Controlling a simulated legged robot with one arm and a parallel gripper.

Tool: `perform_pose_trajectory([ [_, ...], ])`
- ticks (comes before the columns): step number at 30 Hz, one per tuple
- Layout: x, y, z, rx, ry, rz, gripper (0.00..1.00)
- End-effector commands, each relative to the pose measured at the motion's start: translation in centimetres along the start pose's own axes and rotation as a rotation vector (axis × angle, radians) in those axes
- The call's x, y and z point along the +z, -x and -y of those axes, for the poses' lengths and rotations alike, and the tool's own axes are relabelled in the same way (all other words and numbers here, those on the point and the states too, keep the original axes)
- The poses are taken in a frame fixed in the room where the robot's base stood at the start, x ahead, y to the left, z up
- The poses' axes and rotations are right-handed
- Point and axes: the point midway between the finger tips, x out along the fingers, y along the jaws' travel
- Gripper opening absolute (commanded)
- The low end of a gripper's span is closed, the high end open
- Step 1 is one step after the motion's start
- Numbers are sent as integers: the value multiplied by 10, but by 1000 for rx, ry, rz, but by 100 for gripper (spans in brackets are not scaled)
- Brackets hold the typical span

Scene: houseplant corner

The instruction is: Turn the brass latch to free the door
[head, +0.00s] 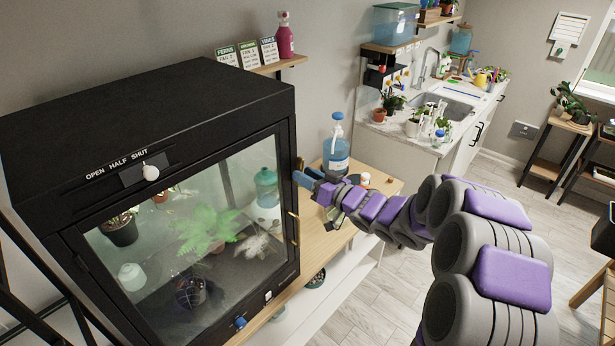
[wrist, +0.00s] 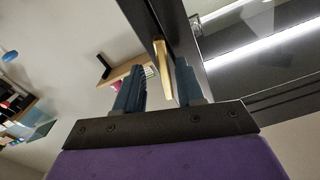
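The black glass-fronted cabinet has a framed glass door (head: 190,235). A small brass piece, which looks like the latch (head: 299,164), shows at the door's right edge, partly hidden by my gripper (head: 303,179). In the wrist view the brass latch (wrist: 162,68) is a narrow upright bar on the dark frame. My gripper (wrist: 158,88) is open, with its two blue fingers either side of the bar. The bar lies nearer the right finger; I cannot tell whether they touch. A brass handle (head: 294,228) sits lower on the door edge. The door looks closed.
Plants stand behind the glass. A wooden bench (head: 345,228) to the right holds a blue-liquid pump bottle (head: 336,152) close behind my gripper. A white slider knob (head: 150,172) is on the cabinet's upper front. A small shelf (head: 280,66) holds a red spray bottle (head: 285,38).

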Motion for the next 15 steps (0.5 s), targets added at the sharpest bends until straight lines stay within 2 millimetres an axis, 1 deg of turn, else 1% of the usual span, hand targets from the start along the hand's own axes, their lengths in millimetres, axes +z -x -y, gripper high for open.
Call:
perform_pose_trajectory([
  [1,0,0,0,0,0,0,38],
  [2,0,0,0,0,0,0,35],
  [13,0,0,0,-1,0,0,0],
  [15,0,1,0,-1,0,0,0],
])
